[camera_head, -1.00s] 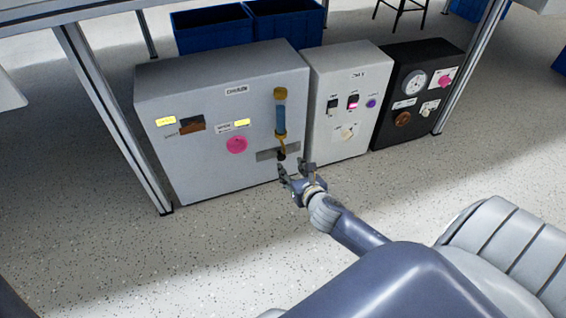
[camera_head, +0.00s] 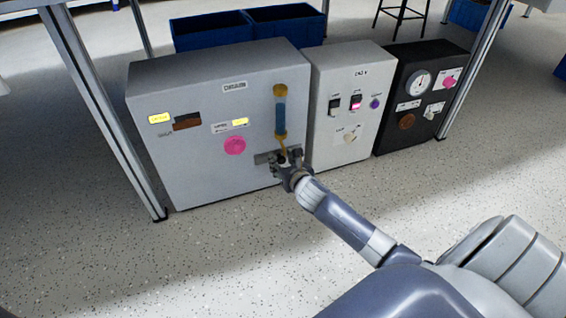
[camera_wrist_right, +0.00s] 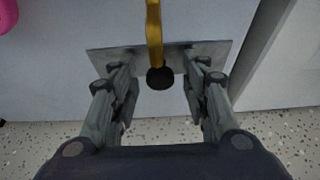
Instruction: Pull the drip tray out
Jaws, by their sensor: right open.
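The drip tray front is a thin grey metal plate (camera_head: 262,158) low on the right of the large grey cabinet's front; it also shows in the right wrist view (camera_wrist_right: 105,60). A round black knob (camera_wrist_right: 160,78) sits at its middle, below a yellow tube (camera_wrist_right: 154,22). My right gripper (camera_head: 286,161) is open at the plate. In the right wrist view its fingers stand on either side of the knob, with gaps visible on both sides. In the head view the gripper hides part of the plate and knob. My left gripper is not in view.
The large grey cabinet (camera_head: 190,175) carries a pink knob (camera_head: 235,146) and a blue sight tube (camera_head: 281,117). A light grey switch box (camera_head: 323,145) stands close on its right, then a black gauge box (camera_head: 400,75). A table leg (camera_head: 110,125) stands left. Floor in front is clear.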

